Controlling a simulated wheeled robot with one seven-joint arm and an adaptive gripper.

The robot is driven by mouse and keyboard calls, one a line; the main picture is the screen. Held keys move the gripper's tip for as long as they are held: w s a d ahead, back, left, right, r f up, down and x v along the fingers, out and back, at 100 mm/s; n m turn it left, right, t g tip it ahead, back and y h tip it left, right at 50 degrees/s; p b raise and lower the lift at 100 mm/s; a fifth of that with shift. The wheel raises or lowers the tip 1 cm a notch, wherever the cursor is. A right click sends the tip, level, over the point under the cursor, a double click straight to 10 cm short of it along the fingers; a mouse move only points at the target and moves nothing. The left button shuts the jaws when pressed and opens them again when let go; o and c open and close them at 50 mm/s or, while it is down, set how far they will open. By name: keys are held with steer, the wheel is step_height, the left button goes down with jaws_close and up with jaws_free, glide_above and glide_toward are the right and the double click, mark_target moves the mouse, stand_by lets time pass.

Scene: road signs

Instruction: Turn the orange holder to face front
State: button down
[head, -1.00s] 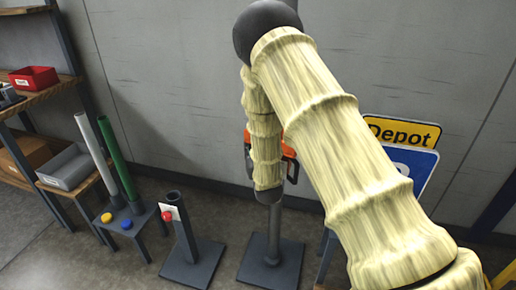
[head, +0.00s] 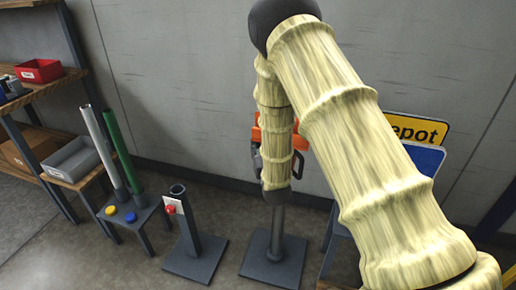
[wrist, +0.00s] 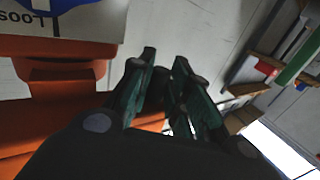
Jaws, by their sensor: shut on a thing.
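The orange holder (head: 257,134) sits on top of a grey post with a square base (head: 274,262) and is mostly hidden behind my arm in the head view. In the wrist view the orange holder (wrist: 60,88) fills the left side, with a white and blue sign edge above it. My gripper (wrist: 165,62) has dark green fingers close together beside the holder. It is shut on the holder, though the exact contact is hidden. In the head view only dark parts of my gripper show on both sides of my forearm.
A shorter post with a red button (head: 170,209) stands to the left. A small table with yellow and blue buttons (head: 130,217) holds white and green tubes. Blue and yellow "Depot" signs (head: 418,130) stand at right, partly behind my arm. A grey wall is close behind.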

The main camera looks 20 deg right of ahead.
steer(key=shift+d+r, duration=0.1)
steer(key=shift+d, duration=0.25)
steer(key=c, duration=1.3)
jaws_free()
steer(key=shift+d, duration=0.15)
steer(key=s, duration=0.8)
steer(key=s+a, duration=0.1)
steer(key=s, duration=0.3)
steer(key=shift+a, duration=0.1)
